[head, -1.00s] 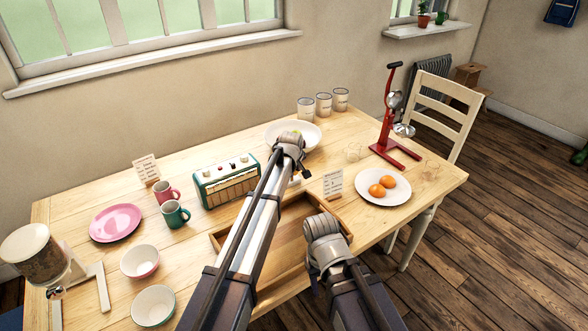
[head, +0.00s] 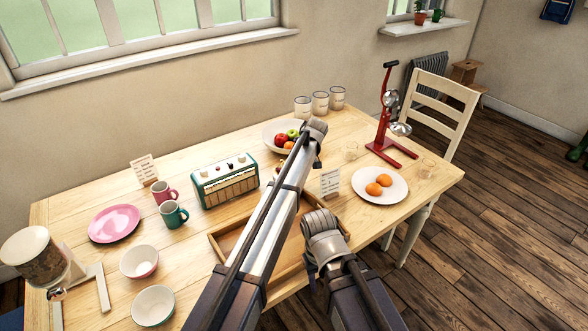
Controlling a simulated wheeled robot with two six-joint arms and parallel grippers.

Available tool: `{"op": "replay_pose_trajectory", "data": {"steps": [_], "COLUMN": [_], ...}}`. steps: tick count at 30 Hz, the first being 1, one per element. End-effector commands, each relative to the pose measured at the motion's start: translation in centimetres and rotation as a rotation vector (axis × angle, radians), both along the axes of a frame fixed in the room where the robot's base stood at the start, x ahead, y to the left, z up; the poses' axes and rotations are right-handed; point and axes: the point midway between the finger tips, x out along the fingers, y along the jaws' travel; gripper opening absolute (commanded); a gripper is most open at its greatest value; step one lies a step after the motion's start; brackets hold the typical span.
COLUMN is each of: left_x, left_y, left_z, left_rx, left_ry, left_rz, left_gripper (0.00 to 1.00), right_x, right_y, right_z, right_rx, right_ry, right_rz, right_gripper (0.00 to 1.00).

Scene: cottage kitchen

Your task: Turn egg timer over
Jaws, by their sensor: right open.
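I cannot make out an egg timer in the head view; part of the table (head: 85,190) is hidden behind my arms. My left arm reaches up across the wooden tray to near the fruit bowl, and its gripper fingers do not show. My right arm is folded low over the tray's right side. My right gripper (head: 311,275) is mostly hidden below its wrist, open, with nothing seen in it.
A wooden tray (head: 222,246) lies under my arms. A radio (head: 226,181), mugs, bowls and a pink plate (head: 115,223) stand left.

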Motion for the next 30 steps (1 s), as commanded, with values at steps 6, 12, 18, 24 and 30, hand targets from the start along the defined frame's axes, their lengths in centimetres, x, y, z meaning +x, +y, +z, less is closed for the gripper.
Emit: {"op": "replay_pose_trajectory", "data": {"steps": [6,12,18,24,30], "left_x": [-0.11,-0.10,-0.05,-0.03,-0.16], "left_y": [0.01,0.01,0.00,-0.01,-0.17], "left_z": [-0.04,-0.02,-0.01,0.01,0.65], "left_rx": [0.000,0.000,-0.001,-0.001,0.000], "left_ry": [0.003,0.002,0.001,0.001,0.000], "left_rz": [0.001,0.001,0.000,0.000,0.000], "left_gripper": [0.00,0.41,0.60,0.60,0.60], "right_x": [0.00,0.00,0.00,0.00,0.00], "right_y": [0.00,0.00,0.00,0.00,0.00], "right_z": [-0.01,-0.01,0.00,0.02,0.65], "right_rx": [0.000,0.000,0.000,0.000,0.000], "right_ry": [0.000,0.000,0.000,0.000,0.000], "right_rz": [0.000,0.000,0.000,0.000,0.000], "right_gripper": [0.50,0.50,0.50,0.50,0.50]}}
